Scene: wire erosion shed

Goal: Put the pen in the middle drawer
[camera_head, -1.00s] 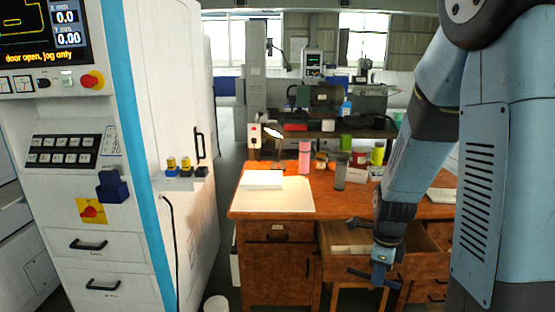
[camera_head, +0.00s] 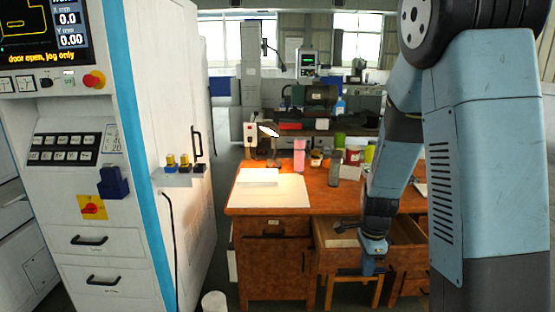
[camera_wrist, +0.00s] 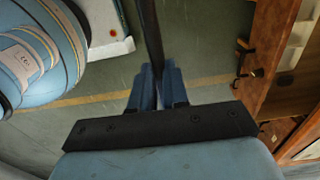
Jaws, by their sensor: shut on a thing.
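My gripper (camera_head: 372,262) is in front of the desk's open middle drawer (camera_head: 335,258), near its front panel. In the wrist view my gripper's two blue fingers (camera_wrist: 158,72) are shut on a long, thin dark thing, which looks like the pen (camera_wrist: 149,30). It sticks out past the fingertips to the top edge of the picture, over the floor. The drawer front with its dark handle (camera_wrist: 243,62) is to the right of the fingers, apart from them. Light-coloured pieces show inside the drawer. In the head view I cannot make out the pen.
The orange-brown desk (camera_head: 225,210) carries a pale mat (camera_head: 285,195), a pink bottle (camera_head: 299,155), a grey cup (camera_head: 334,172) and a red can (camera_head: 353,156). A stool stands under the drawer. A white machine (camera_head: 180,230) stands at the left, with a white bin (camera_head: 214,302) beside it.

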